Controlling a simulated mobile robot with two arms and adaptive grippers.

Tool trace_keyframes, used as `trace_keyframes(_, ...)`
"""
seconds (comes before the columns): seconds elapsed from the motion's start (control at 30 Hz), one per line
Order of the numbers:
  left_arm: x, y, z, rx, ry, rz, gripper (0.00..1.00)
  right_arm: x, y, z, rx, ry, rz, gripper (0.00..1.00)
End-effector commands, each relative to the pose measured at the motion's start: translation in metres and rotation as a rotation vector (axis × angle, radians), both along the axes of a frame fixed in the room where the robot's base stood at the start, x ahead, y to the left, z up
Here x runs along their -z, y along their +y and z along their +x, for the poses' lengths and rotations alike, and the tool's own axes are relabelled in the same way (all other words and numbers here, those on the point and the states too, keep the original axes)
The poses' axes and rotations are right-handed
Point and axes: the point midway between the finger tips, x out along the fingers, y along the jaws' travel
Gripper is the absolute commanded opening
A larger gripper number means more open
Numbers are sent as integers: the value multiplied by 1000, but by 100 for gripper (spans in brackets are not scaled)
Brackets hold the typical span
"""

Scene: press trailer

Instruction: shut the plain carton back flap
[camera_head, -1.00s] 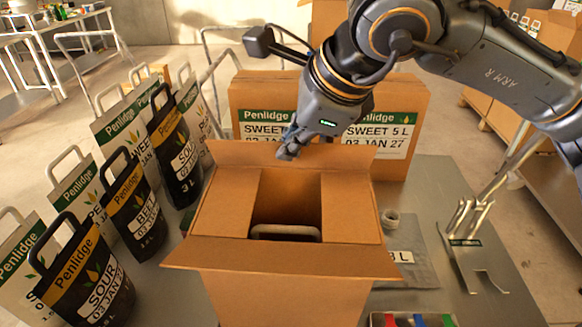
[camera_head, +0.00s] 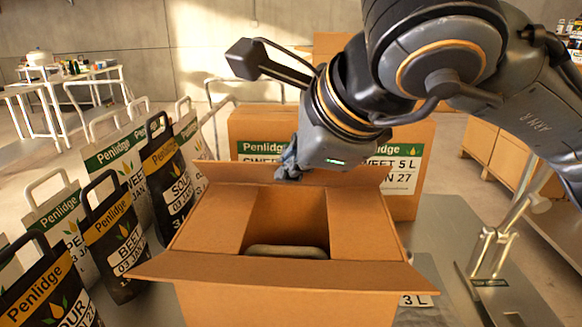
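The plain carton (camera_head: 284,305) stands open on the grey table in front of me. Its two side flaps (camera_head: 212,218) are folded inward, and the front flap (camera_head: 280,271) sticks out toward me. The back flap (camera_head: 345,176) stands out at the far edge. A bag handle (camera_head: 286,251) shows inside the carton. My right gripper (camera_head: 289,171) is at the back flap, left of its middle; its fingers look close together, but the flap and the gripper body hide the tips. I cannot tell whether they touch the flap. My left gripper is not in view.
A printed Penlidge carton (camera_head: 262,123) stands close behind the plain carton. Several black and white Penlidge bags (camera_head: 113,227) stand to the left. A metal stand (camera_head: 490,262) is at the right on the table (camera_head: 440,225).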

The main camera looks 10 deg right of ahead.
Motion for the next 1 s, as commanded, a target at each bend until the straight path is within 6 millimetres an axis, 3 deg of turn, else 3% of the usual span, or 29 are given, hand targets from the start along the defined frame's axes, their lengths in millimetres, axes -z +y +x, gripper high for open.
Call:
trace_keyframes(0.2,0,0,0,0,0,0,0,0,0,0,-1,0,1,0)
trace_keyframes(0.3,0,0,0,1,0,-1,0,0,0,0,-1,0,1,22)
trace_keyframes(0.33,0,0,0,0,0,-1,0,0,0,0,-1,0,1,25)
trace_keyframes(0.67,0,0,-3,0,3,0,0,-2,0,-1,-1,0,1,25)
trace_keyframes(1.0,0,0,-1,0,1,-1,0,-44,-15,-40,0,-5,3,25)
